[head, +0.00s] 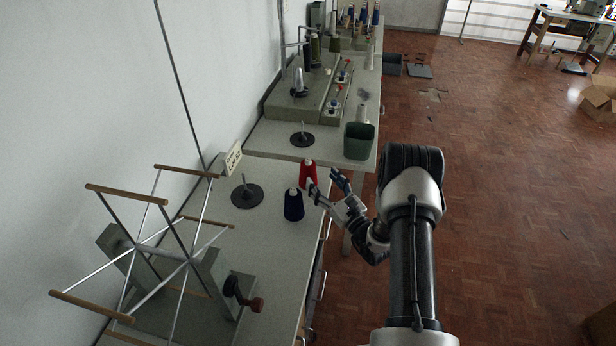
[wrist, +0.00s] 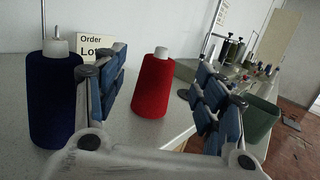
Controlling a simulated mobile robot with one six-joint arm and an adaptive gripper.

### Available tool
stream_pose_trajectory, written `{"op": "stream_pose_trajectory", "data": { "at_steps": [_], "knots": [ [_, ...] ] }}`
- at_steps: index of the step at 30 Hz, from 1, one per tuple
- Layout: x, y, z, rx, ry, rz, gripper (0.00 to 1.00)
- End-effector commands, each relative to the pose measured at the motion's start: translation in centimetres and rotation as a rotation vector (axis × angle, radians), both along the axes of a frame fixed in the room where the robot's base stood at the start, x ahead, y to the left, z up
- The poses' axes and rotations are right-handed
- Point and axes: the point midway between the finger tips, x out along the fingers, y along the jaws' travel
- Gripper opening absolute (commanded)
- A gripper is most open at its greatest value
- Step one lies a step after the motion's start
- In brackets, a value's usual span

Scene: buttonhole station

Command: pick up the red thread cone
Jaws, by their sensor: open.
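The red thread cone (head: 308,172) stands upright on the table in the head view, close to the right edge. In the wrist view the red cone (wrist: 153,85) stands between my two fingers, a little beyond them, with its pale tip up. My gripper (head: 324,181) is open and empty, just right of the red cone in the head view; the fingers also frame it in the wrist view (wrist: 160,95). A finger hides a small part of the cone in the head view.
A dark blue thread cone (head: 293,205) stands just in front of the red one; it is left of my fingers in the wrist view (wrist: 52,95). A black spindle base (head: 247,196), a sign (head: 233,158), a wooden-armed winder (head: 140,245) and a green bin (head: 358,141) stand around.

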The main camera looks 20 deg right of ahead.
Motion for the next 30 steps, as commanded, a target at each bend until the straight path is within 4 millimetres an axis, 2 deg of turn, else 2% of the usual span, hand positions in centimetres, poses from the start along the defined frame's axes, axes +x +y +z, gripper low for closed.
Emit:
{"op": "stream_pose_trajectory", "data": {
  "at_steps": [1, 4, 13, 21, 30],
  "knots": [
    [1.1, 0.3, 0.1, -0.004, -0.003, 0.003, 0.64],
    [2.8, 0.6, 0.3, -0.002, -0.001, 0.003, 0.64],
    [5.1, 0.9, 0.8, -0.002, -0.001, 0.003, 0.64],
    [8.8, 1.5, 1.5, -0.001, -0.001, 0.003, 0.64],
    [9.4, 1.5, 1.6, 0.0, 0.001, 0.001, 0.64]
  ]
}}
